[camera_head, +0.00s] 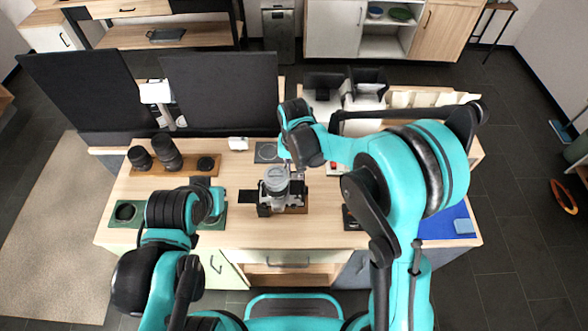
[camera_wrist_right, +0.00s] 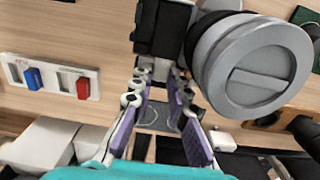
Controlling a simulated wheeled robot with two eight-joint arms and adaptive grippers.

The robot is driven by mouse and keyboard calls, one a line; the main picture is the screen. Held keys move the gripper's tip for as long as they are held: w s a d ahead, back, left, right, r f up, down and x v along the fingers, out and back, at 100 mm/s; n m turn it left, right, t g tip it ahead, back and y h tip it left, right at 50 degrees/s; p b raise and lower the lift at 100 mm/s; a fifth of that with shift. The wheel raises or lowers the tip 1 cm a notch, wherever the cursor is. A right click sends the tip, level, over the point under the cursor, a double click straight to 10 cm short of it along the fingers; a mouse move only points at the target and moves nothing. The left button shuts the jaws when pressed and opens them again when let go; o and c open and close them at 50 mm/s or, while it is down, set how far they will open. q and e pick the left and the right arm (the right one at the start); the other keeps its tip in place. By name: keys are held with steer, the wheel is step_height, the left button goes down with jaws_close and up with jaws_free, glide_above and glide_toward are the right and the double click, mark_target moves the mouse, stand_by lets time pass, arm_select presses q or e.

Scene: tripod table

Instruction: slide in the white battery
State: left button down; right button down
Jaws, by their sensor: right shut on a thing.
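The camera (camera_head: 277,190) stands at the table's middle with its grey lens up; the right wrist view shows its black body (camera_wrist_right: 163,28) and large grey lens cap (camera_wrist_right: 255,65). My right gripper (camera_head: 291,166) is at the camera's far right side, partly hidden by its own wrist. In the right wrist view its purple-padded fingers (camera_wrist_right: 161,80) close on a small pale thing, probably the white battery (camera_wrist_right: 160,70), right against the camera body. The battery is mostly hidden, and how deep it sits I cannot tell. My left gripper (camera_head: 217,197) hangs by the green mat, its fingers unclear.
A white holder (camera_wrist_right: 50,75) with a blue and a red piece lies right of the camera in the head view. Dark lenses (camera_head: 166,153) stand on a wooden tray at the left. A small white box (camera_head: 238,143) is at the back. A blue mat (camera_head: 436,226) lies front right.

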steer(key=shift+s, duration=0.7)
steer(key=c, duration=1.8)
jaws_free()
steer(key=shift+w, duration=0.1)
steer(key=shift+w+b, duration=0.3)
steer(key=shift+w, duration=1.35)
steer(key=o, duration=0.6)
steer(key=shift+r, duration=0.1)
